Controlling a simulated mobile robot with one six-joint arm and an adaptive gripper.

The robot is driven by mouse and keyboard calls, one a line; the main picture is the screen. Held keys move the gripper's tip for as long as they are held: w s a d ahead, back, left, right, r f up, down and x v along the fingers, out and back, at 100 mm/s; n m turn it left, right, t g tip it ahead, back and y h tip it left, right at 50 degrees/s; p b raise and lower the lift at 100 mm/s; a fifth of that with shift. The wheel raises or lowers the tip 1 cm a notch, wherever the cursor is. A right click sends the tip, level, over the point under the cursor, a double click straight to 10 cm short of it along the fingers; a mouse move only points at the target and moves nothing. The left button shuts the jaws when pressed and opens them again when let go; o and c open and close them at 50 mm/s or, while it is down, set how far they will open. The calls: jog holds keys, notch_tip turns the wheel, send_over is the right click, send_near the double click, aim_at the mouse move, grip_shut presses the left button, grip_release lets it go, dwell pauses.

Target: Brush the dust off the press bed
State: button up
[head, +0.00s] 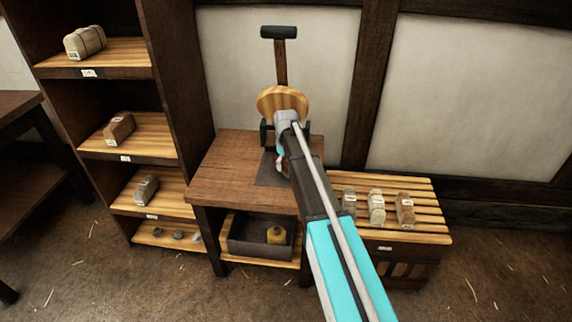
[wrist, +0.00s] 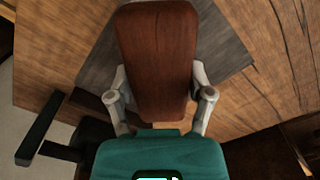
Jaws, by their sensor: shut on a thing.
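My gripper (wrist: 160,98) is shut on a brown wooden brush (wrist: 158,50), one finger on each side of its back. The bristles are hidden beneath it. The brush is over the dark grey press bed (wrist: 98,58), a flat plate on the wooden bench; I cannot tell whether it touches. In the head view the press bed (head: 268,172) shows left of my arm, which covers the rest of it and the brush. My gripper (head: 281,163) is low over the bench there, mostly hidden. I cannot make out any dust on the visible parts of the bed.
The press's round wooden disc (head: 270,103) and black-topped handle (head: 278,32) stand behind the bed. A shelf unit (head: 178,100) stands left. A slatted stand (head: 425,232) with several wrapped bundles is right. The bench top (head: 230,172) is clear on the left.

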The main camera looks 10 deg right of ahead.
jog(key=shift+r+p, duration=1.5)
jog(key=shift+r, duration=0.25)
jog(key=shift+r+p, duration=1.5)
jog(key=o, duration=0.8)
jog(key=c, duration=0.8)
jog(key=shift+f, duration=0.1)
jog(key=shift+f, duration=0.1)
